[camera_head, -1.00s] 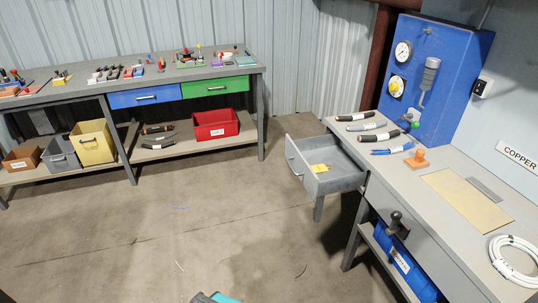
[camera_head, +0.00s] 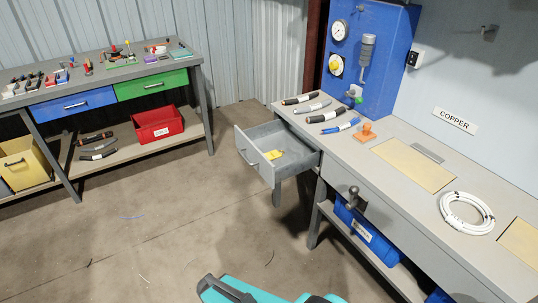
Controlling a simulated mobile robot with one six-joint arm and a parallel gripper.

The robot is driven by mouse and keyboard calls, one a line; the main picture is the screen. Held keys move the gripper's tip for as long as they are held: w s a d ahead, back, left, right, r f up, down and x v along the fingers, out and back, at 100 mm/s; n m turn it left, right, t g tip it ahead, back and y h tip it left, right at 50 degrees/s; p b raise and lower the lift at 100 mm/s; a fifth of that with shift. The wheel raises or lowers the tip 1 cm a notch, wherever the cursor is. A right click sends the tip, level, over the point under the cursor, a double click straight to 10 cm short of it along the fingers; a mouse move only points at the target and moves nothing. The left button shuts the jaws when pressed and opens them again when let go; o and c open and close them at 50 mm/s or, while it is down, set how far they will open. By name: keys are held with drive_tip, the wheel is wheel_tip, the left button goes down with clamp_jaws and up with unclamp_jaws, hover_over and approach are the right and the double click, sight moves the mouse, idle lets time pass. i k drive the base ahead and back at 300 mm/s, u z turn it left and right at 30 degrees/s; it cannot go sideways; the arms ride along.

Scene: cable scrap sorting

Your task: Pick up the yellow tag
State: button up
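The yellow tag (camera_head: 274,155) lies inside the open grey drawer (camera_head: 243,147) of the right-hand workbench. A small grey piece lies against or beside the tag; I cannot tell what it is. The drawer sticks out to the left from the bench's far end. My gripper is not in view.
The grey workbench (camera_head: 385,180) on the right carries several cable pieces, an orange-handled stamp (camera_head: 368,130) and a white cable coil (camera_head: 467,213). A blue gauge panel (camera_head: 372,60) stands behind. Another bench with a green drawer (camera_head: 150,84) is at the left.

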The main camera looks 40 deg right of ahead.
sight(274, 154)
drive_tip(key=z, duration=4.25)
drive_tip(key=i, duration=0.1)
drive_tip(key=u, duration=3.05)
drive_tip(key=k, duration=0.9)
drive_tip(key=u, duration=0.2)
drive_tip(key=i, duration=0.75)
drive_tip(key=z, duration=0.05)
